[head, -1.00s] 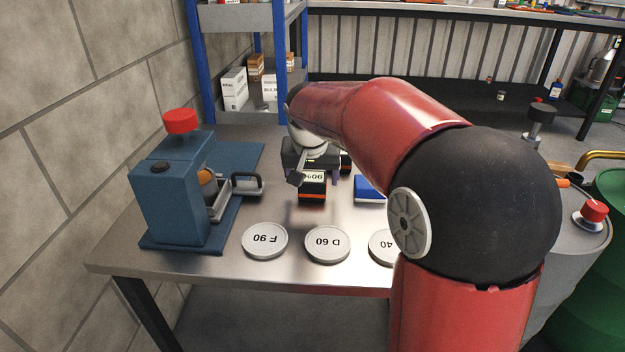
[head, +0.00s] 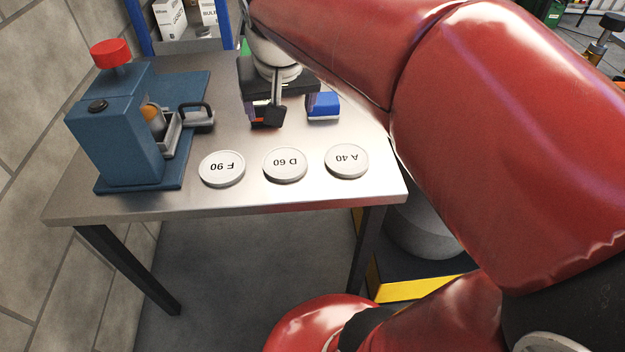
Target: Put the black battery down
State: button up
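The black battery (head: 257,117), with an orange stripe, is low under my gripper near the back middle of the metal table. My gripper (head: 280,106) points down over it, its fingers spread apart. Bare table shows between the battery side and the right finger. A dark part on a rod hangs in front and hides much of the battery. The battery appears to rest on the table, but its underside is hard to see.
A blue battery (head: 323,106) stands right of my gripper. A blue device (head: 115,140) with a red knob stands at left.

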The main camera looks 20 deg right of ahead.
jog(key=s+f, duration=0.2)
jog(key=s, duration=0.2)
jog(key=s+f+n, duration=0.1)
jog(key=s+f, duration=0.2)
jog(key=s, duration=0.2)
jog(key=s+f+n+t+y, duration=0.1)
jog(key=s+f, duration=0.2)
jog(key=s, duration=0.2)
jog(key=shift+d+f, duration=0.15)
jog(key=shift+d, duration=0.1)
